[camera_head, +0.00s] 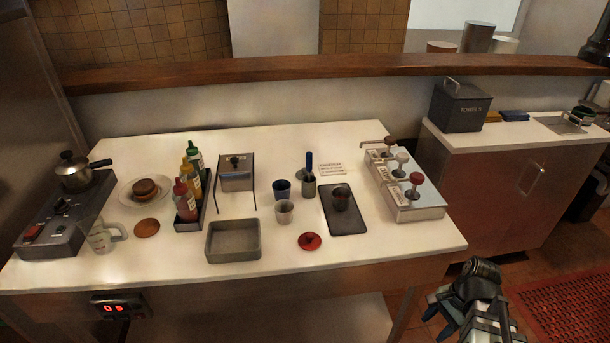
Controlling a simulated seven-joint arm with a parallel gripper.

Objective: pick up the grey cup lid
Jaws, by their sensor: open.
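A small grey round piece (301,175), possibly the grey cup lid, lies flat on the white counter behind a grey holder with a blue-handled tool (309,180), which partly hides it. It is too small to be sure. A blue cup (282,189) and a grey cup (284,212) stand to its front left. A dark cup (341,198) stands on a dark tray (346,224). A red lid-like disc (310,241) lies near the front edge. My gripper (437,312) is open and empty at the lower right, beyond the counter's front right corner, well apart from the cups.
A grey open pan (233,256), a bottle rack (189,226) and a napkin-like metal box (236,173) stand left of the cups. A pump dispenser (417,210) stands at the counter's right end. The counter's back strip is clear.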

